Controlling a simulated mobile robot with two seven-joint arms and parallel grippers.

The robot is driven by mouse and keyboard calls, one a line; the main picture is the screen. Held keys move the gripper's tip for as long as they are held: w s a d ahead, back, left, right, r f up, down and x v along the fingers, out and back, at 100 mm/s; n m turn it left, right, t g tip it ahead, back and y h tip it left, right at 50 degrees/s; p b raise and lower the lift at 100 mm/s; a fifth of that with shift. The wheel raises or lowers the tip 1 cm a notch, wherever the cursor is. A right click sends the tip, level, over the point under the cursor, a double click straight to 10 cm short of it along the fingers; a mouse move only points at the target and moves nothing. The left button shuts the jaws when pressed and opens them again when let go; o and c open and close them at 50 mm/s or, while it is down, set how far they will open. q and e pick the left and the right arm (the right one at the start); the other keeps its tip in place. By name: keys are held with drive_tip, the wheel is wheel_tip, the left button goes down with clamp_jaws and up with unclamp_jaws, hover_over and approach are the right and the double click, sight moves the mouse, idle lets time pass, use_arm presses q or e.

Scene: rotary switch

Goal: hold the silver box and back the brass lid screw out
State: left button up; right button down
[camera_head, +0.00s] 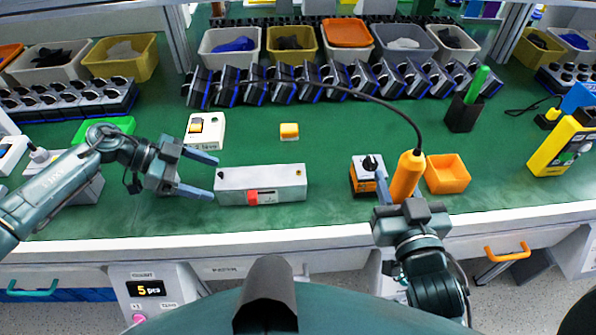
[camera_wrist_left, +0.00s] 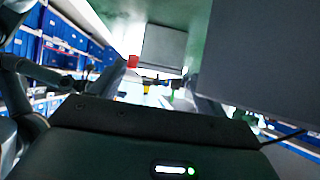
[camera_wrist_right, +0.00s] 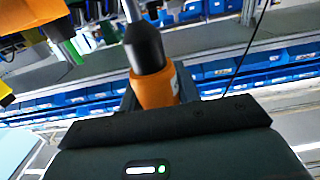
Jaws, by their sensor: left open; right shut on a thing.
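The silver box (camera_head: 262,180) lies on the green bench in the head view, with a red piece (camera_head: 253,197) on its front side. The box also shows ahead in the left wrist view (camera_wrist_left: 164,46). My right gripper (camera_head: 395,191) is shut on an orange powered screwdriver (camera_head: 405,178), right of the box. The driver's dark nose shows in the right wrist view (camera_wrist_right: 146,48).
A black-and-orange device with a knob (camera_head: 366,176) stands just left of the screwdriver. An orange tray (camera_head: 447,175) is to its right. A white switch box (camera_head: 204,130) and a yellow block (camera_head: 289,131) sit behind the silver box. The driver's cable (camera_head: 375,98) arches backwards.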

sight(227, 184)
use_arm(q)
drive_tip(key=b+x, duration=0.1)
drive_tip(key=x, duration=0.1)
drive_tip(key=shift+d+f+b, duration=0.2)
drive_tip(key=shift+f+b, duration=0.1)
drive_tip(key=shift+f, duration=0.05)
drive_tip(key=shift+d+f+p, duration=0.2)
drive_tip(key=shift+d+p, duration=0.5)
drive_tip(key=shift+d, duration=0.05)
drive_tip(key=shift+d+f, duration=0.5)
drive_tip(key=shift+d, duration=0.05)
drive_tip(key=c, duration=1)
drive_tip(key=shift+o, duration=0.2)
drive_tip(key=o, duration=1.2)
drive_tip(key=shift+o, duration=0.2)
